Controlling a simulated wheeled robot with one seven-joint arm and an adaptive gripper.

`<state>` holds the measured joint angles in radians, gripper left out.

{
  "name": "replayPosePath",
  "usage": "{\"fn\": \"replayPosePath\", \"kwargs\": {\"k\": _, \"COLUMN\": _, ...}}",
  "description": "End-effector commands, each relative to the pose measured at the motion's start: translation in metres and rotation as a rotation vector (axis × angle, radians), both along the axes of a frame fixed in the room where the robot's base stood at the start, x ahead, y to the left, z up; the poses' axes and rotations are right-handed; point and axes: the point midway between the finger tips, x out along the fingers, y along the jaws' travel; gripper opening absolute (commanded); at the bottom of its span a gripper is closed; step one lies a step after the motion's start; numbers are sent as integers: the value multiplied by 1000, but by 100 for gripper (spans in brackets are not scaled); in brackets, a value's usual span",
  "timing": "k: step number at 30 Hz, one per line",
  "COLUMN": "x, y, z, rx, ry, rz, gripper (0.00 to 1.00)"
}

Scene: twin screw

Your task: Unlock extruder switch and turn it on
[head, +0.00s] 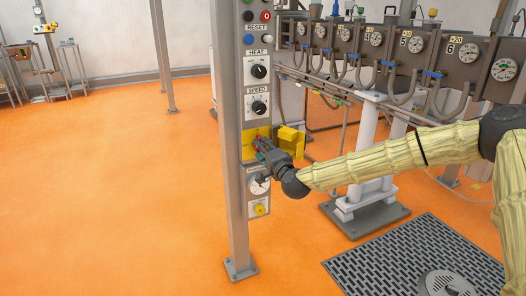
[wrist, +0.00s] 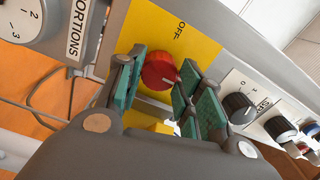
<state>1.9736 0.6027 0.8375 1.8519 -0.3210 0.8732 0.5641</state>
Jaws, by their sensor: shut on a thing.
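The extruder switch is a red round knob (wrist: 157,68) on a yellow plate (wrist: 200,42) marked OFF in the wrist view. A small white mark shows on the knob's face. My gripper (wrist: 161,84) has its green-padded fingers on either side of the knob and is shut on it. In the head view my gripper (head: 262,150) reaches the yellow plate (head: 247,151) from the right and hides most of the knob. A yellow cover (head: 291,138) stands out to the right of the plate, swung aside. I see no separate lock clearly.
Gauges and pipes (head: 415,45) stand behind at right. Orange floor at left is open.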

Motion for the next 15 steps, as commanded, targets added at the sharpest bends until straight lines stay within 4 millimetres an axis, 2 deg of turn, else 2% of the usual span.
{"fn": "replayPosePath", "kwargs": {"k": 12, "x": 0, "y": -1, "z": -1, "rx": 6, "ry": 3, "rz": -2, "gripper": 13}}
{"fn": "replayPosePath", "kwargs": {"k": 13, "x": 0, "y": -1, "z": -1, "rx": 5, "ry": 3, "rz": -2, "gripper": 42}}
{"fn": "replayPosePath", "kwargs": {"k": 15, "x": 0, "y": -1, "z": -1, "rx": 5, "ry": 3, "rz": -1, "gripper": 55}}
